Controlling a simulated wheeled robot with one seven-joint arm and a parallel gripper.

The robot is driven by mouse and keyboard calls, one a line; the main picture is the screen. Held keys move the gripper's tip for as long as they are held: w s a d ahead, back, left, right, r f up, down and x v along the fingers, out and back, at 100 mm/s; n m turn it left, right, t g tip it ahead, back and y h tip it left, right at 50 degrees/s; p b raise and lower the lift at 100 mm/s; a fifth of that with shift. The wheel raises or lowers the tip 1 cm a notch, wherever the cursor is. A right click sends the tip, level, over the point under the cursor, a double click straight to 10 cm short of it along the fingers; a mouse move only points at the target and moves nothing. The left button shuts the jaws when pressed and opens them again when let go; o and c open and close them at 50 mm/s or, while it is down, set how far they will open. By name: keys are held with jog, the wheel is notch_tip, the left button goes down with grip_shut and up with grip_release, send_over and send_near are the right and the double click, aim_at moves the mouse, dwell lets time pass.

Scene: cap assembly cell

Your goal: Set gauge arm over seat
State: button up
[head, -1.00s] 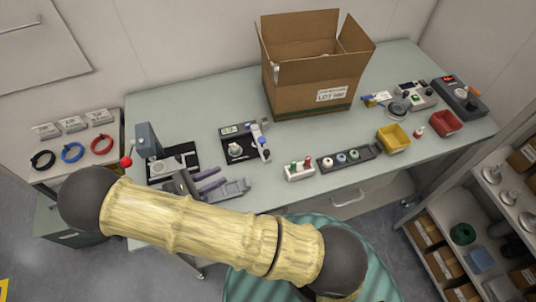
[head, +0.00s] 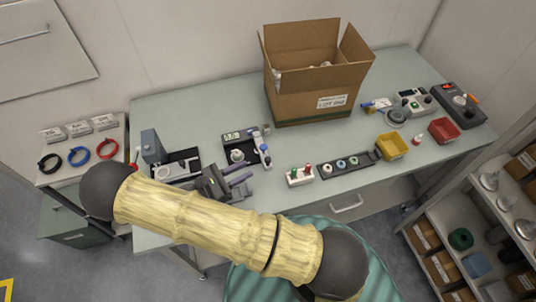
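The gauge station is a black base (head: 229,163) with a small lit display (head: 232,135). A pale round seat (head: 238,155) is on the base. The gauge arm (head: 262,148), pale with a blue knob, lies along the base's right side, beside the seat and not over it. My gripper (head: 239,174) is just in front of the station. My forearm hides the table's front left edge.
A grey press (head: 150,146) stands close to the left of the station. A small white holder with green and red pegs (head: 300,176), a dark tray of rings (head: 347,164) and a yellow bin (head: 392,146) are to the right. A big open carton (head: 310,100) stands behind.

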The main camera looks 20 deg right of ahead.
aim_at(268, 159)
jog(key=p+x, duration=0.3)
jog(key=x, duration=0.6)
jog(key=shift+w, duration=0.15)
jog(key=shift+d, duration=0.1)
grip_shut()
